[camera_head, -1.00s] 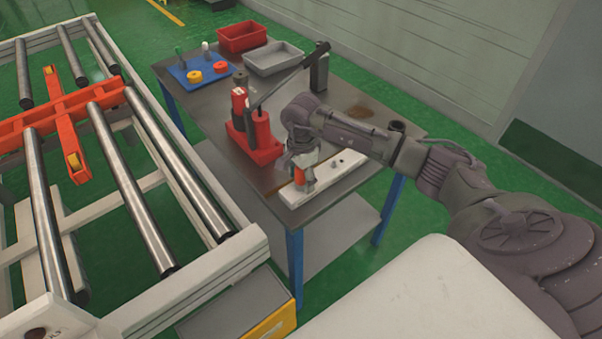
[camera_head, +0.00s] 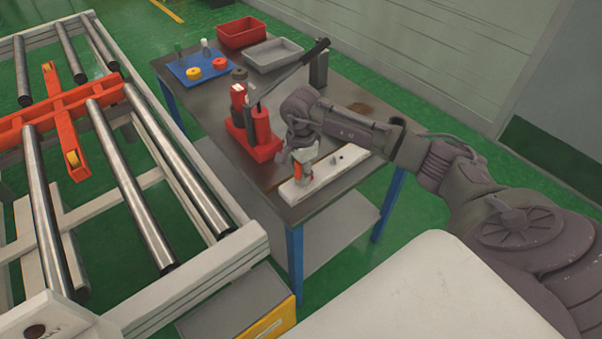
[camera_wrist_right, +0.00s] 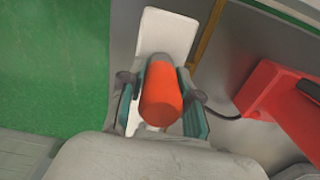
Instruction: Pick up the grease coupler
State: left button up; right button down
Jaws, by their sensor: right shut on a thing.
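The grease coupler, an orange cylinder (camera_head: 299,174), stands at the left part of a white block (camera_head: 345,162) near the table's front edge. My right gripper (camera_head: 303,168) is over it, pointing down, and covers part of it. In the right wrist view the orange coupler (camera_wrist_right: 161,95) sits between the two teal-padded fingers of my right gripper (camera_wrist_right: 163,110), which is shut on it. The white block (camera_wrist_right: 168,35) lies beneath and behind it there. Whether the coupler's lower end touches the block is hidden. My left gripper is not in view.
A red base with red cylinders and a long lever (camera_head: 262,152) stands just left of my right gripper. Farther back are a grey bin (camera_head: 274,55), a red bin (camera_head: 241,33) and a blue board (camera_head: 195,70). A roller conveyor (camera_head: 135,195) is at the left.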

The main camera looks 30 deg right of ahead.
jog(key=r, duration=0.2)
jog(key=d+r+b, duration=0.1)
jog(key=shift+s+r, duration=0.2)
jog(key=shift+r, duration=0.15)
jog(key=s+d+r+b, duration=0.3)
jog(key=s+d+r, duration=0.2)
jog(key=d, duration=0.4)
jog(key=shift+s+r, duration=0.35)
jog(key=shift+r, duration=0.5)
notch_tip(320, 180, up, 8)
jog(key=p, duration=0.5)
jog(key=shift+f+p, duration=0.25)
jog(key=shift+p, duration=0.05)
jog(key=shift+w, duration=0.1)
